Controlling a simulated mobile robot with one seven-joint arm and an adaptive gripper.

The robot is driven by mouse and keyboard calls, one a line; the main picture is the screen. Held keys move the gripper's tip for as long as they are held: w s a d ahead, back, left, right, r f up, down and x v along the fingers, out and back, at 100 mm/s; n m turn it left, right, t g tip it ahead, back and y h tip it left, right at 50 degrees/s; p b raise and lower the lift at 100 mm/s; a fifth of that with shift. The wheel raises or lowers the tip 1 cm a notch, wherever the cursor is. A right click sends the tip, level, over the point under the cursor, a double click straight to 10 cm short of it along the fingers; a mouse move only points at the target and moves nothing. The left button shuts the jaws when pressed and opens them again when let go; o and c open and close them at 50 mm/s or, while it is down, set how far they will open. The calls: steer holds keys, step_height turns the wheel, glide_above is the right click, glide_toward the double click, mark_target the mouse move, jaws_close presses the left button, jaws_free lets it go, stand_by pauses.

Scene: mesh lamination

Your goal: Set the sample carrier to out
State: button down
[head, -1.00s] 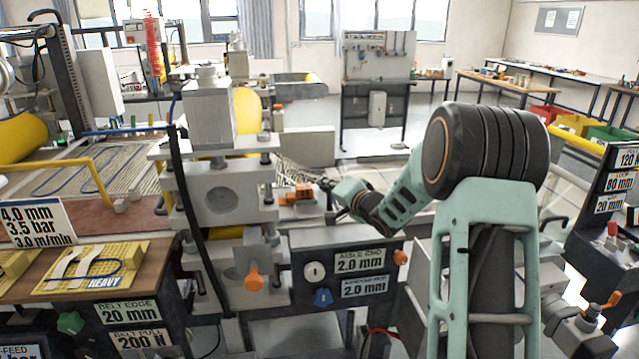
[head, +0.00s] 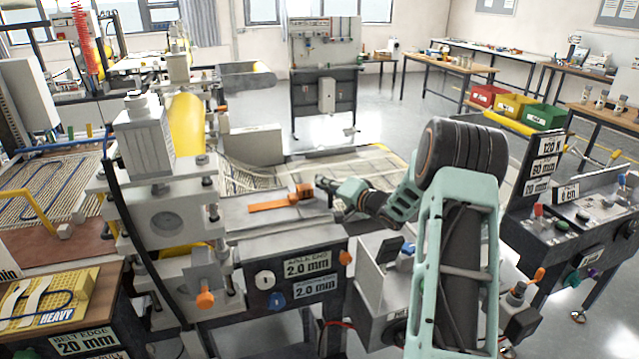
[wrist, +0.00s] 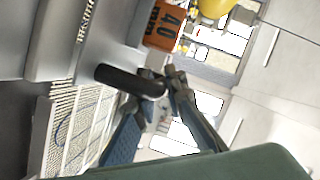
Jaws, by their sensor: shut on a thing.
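The sample carrier is the flat grey slide (head: 265,222) on the bench beside the roller stand, with an orange strip (head: 268,206) and an orange block (head: 303,191) on it. In the wrist view the orange block (wrist: 164,24) reads "40". A black bar handle (wrist: 130,80) sticks out near it. My gripper (head: 335,195) is at the carrier's right end. In the wrist view its fingers (wrist: 160,90) are closed at the black handle; their exact contact is partly hidden. The strip lies clear of the rollers.
The grey roller stand (head: 165,215) rises to the left, with an orange knob (head: 205,299) low on it. A panel with "2.0 mm" labels (head: 307,268) is below the carrier. A control console (head: 590,225) stands right. Open floor lies behind.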

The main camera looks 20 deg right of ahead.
steer(key=shift+d, duration=0.3)
steer(key=c, duration=2)
jaws_free()
steer(key=shift+d, duration=0.15)
steer(key=shift+o, duration=0.2)
steer(key=shift+a, duration=0.2)
steer(key=v, duration=1.2)
steer(key=shift+d, duration=0.1)
